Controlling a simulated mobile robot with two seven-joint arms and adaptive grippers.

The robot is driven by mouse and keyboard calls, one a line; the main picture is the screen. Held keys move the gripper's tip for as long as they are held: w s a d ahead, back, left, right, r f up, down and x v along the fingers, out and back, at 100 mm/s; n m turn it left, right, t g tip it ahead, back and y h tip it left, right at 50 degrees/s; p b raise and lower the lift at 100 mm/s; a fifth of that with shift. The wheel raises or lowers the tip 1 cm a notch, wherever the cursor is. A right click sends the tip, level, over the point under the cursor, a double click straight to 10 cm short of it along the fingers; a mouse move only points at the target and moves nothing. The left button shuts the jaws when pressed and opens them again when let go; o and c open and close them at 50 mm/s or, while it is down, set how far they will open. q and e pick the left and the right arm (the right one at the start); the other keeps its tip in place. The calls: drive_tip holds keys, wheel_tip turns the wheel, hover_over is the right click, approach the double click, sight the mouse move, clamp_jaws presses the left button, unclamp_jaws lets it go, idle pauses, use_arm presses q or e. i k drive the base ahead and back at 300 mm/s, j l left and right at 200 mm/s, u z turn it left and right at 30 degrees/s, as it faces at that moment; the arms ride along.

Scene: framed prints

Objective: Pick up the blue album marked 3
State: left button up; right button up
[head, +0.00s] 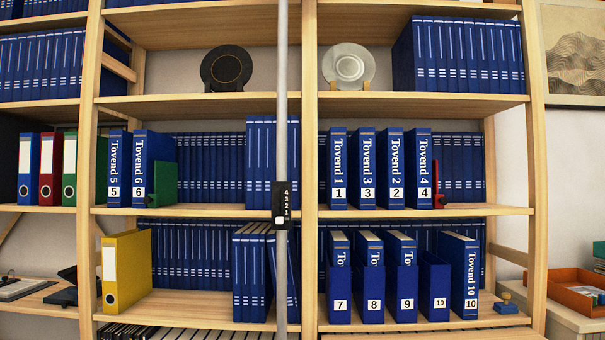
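The blue album marked 3 (367,180) stands upright on the middle shelf of the right bay, spine facing me, with the lettering "Tovend 3" above a white number label. It is second from the left in a row of separate albums. The album marked 1 (339,180) stands to its left, the album marked 2 (396,180) to its right, then the album marked 4 (424,180). Narrow gaps show between them. Neither of my grippers is in the head view.
A red bookend (438,187) stands right of album 4. A grey vertical pole (281,80) with a black numbered box (285,205) stands left of the row. Blue volumes (463,165) line the back. Albums 7 to 10 stand below; a pale plate (349,66) stands above.

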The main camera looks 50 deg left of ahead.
sight(363, 158)
drive_tip(key=l+u, duration=0.1)
drive_tip(key=u, duration=1.1)
